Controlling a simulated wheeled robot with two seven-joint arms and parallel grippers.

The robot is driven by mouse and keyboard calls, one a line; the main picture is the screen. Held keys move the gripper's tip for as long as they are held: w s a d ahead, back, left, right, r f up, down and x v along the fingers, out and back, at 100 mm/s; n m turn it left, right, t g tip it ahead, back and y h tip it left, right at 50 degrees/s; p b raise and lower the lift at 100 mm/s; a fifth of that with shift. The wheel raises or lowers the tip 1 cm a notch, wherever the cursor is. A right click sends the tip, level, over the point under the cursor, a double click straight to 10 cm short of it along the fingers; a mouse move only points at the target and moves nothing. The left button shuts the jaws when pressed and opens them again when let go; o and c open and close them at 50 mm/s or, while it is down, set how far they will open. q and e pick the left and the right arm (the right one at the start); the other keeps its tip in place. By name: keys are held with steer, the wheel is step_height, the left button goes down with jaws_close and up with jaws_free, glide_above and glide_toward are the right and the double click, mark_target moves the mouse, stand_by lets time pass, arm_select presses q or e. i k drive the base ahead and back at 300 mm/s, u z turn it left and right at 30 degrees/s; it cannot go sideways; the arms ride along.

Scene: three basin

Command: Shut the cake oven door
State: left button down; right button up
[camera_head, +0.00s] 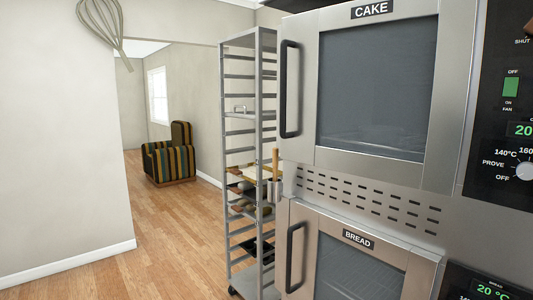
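The cake oven door (303,75) is at the upper right, under the CAKE label (372,9). It has a steel frame, a dark glass window (375,85) and a black upright handle (289,90) at its left side. The door lies close against the oven front; I cannot tell whether a small gap is left at its edge. Neither of my grippers is in view, and nothing touches the handle.
The bread oven door (304,215) is below, with its own black handle (295,258); it looks closed. A control panel (500,125) is at the right. A tall metal rack (227,130) with trays stands left of the oven. The wood floor (180,225) farther left is clear up to a striped armchair (168,158).

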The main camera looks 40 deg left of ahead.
mark_target(302, 45)
steer(key=u, duration=0.65)
steer(key=i, duration=1.2)
steer(key=z, duration=0.4)
